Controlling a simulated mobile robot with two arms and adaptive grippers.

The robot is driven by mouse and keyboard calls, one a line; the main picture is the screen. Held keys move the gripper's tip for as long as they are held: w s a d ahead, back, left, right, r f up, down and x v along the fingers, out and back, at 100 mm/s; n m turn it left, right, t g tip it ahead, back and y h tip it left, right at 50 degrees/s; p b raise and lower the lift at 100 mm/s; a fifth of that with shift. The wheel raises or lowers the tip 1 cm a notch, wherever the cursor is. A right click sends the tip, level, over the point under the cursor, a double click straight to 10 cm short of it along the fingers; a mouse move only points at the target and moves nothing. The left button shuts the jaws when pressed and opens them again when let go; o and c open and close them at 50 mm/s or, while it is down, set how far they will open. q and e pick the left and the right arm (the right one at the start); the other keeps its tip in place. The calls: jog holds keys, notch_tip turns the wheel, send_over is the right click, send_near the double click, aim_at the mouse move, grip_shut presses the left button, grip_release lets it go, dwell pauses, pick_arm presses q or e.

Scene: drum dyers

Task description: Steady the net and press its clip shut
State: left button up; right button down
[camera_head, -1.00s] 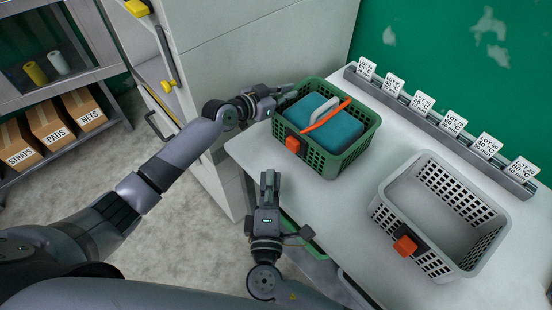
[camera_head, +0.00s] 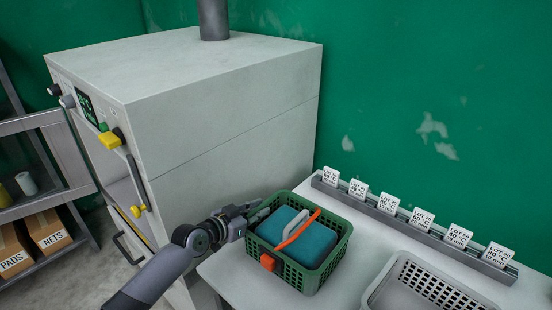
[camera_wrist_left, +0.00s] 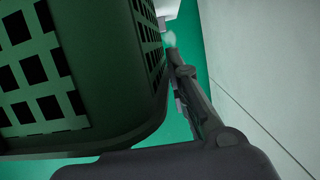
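A teal bundle (camera_head: 312,250) lies in a green basket (camera_head: 309,283) on the table; I cannot make out its mesh. A long orange strip (camera_head: 298,229) and a pale grey bar (camera_head: 288,226) lie across its top, meeting near one end; they look like a clip standing apart. My left gripper (camera_head: 256,212) is at the basket's left rim, beside the bundle. In the left wrist view, one dark finger (camera_wrist_left: 192,92) runs along the outside of the basket's wall; the other finger cannot be made out. My right gripper is out of view.
A tall pale machine (camera_head: 215,110) with yellow handles stands left of the table (camera_head: 228,275). A grey empty basket (camera_head: 400,275) is at right. A rack of lot cards (camera_head: 400,217) lines the table's back. Boxes marked PADS and NETS (camera_head: 48,232) sit on a shelf at left.

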pick_arm(q)
jog(key=shift+o, duration=1)
